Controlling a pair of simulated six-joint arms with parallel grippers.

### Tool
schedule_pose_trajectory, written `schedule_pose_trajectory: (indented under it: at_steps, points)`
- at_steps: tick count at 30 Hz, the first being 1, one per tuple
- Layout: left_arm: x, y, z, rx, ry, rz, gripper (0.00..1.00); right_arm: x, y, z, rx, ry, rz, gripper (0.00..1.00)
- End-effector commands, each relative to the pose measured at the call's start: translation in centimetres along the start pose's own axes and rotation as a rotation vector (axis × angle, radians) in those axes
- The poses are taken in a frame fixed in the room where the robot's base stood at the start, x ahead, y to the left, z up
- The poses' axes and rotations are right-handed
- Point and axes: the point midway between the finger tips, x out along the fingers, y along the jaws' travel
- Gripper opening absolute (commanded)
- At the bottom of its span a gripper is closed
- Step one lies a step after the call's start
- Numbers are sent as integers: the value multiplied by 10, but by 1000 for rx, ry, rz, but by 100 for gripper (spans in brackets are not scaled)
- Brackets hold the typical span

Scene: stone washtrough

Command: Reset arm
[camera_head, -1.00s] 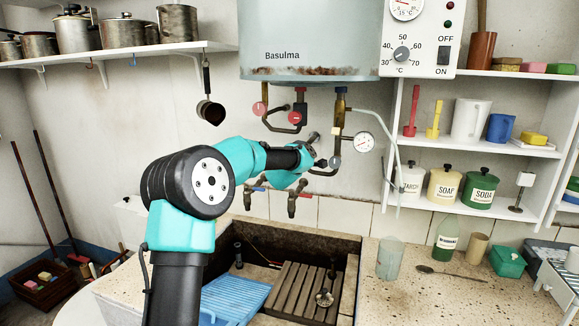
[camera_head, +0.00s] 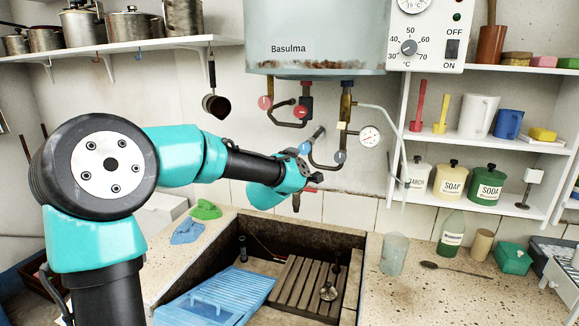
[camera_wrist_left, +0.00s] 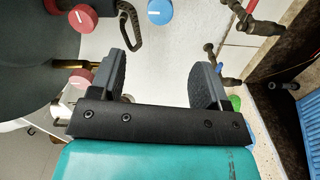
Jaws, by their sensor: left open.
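My left arm comes in from the left, and its teal wrist (camera_head: 290,176) is in front of the wall taps, above the back of the stone trough (camera_head: 320,236). A blue round valve handle (camera_wrist_left: 160,11) and a red one (camera_wrist_left: 82,17) show beyond the fingers. My right gripper is in neither view.
A boiler (camera_head: 315,38) with pipes and a gauge (camera_head: 369,137) hangs above the wrist. A blue washboard (camera_head: 222,297) and wooden slats (camera_head: 296,282) lie in the trough. Green (camera_head: 206,210) and blue (camera_head: 186,231) cloths lie left; a glass (camera_head: 393,254) stands right.

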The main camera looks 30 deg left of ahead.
Motion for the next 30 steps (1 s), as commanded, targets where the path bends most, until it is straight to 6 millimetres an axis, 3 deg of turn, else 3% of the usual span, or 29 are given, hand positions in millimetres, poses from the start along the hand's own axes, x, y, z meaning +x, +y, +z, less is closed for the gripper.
schedule_pose_trajectory:
  at_steps: [6,22,26,30]
  points:
    - [-13,0,0,0,0,0,70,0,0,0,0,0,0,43]
    - [-12,-5,2,8,-6,-10,70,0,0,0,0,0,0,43]
    - [-10,-32,14,54,-40,-64,70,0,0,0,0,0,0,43]
    - [-9,-91,40,154,-123,-181,70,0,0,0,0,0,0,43]
